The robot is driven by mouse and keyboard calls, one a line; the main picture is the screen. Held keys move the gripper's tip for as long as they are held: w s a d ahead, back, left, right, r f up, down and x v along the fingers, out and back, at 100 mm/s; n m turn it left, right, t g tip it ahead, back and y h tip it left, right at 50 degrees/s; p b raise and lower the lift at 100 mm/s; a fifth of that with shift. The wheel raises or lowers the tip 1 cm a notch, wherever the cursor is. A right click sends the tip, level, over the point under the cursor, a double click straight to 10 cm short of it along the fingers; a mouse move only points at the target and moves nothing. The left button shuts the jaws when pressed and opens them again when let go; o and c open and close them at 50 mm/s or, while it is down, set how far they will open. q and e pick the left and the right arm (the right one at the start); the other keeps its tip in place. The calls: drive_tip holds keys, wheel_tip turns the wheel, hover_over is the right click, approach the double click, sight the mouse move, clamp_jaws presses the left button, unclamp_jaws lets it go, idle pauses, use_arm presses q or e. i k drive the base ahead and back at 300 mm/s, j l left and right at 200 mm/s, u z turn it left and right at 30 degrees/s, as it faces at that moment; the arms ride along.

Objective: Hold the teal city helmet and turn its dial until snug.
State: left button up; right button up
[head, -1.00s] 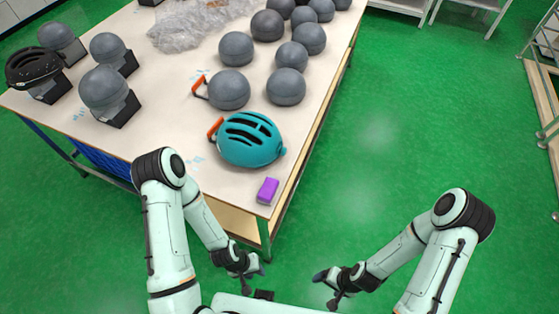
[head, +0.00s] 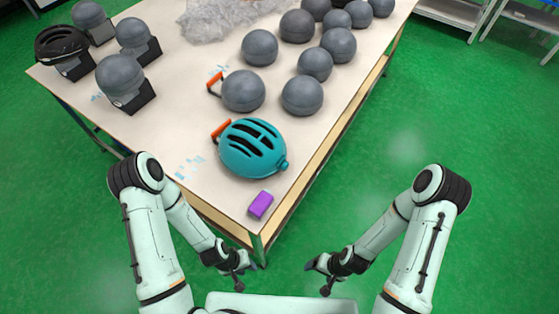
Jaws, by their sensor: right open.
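The teal city helmet (head: 250,150) lies near the front corner of the table, its dark vent slots facing up. A small teal knob shows at its right end; I cannot tell for sure that it is the dial. My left gripper (head: 242,271) is empty, low in front of the table corner, below and apart from the helmet; its jaw state is unclear. My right gripper (head: 317,276) is open and empty, to the right of the left one, off the table and away from the helmet.
A purple block (head: 261,205) lies on the table (head: 205,135) between helmet and front corner. An orange clamp (head: 221,129) touches or nearly touches the helmet's left side. Several grey balls stand behind. A black helmet (head: 60,43) sits at the left.

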sight(284, 167)
drive_tip(key=k+j+z, duration=0.2)
drive_tip(key=j, duration=0.15)
drive_tip(key=j+z, duration=0.2)
drive_tip(key=j, duration=0.15)
drive_tip(key=j+z, duration=0.5)
drive_tip(key=j, duration=0.45)
drive_tip(key=k+j+z, duration=0.1)
drive_tip(key=k+j, duration=0.1)
drive_tip(key=k, duration=0.8)
drive_tip(key=i, duration=0.95)
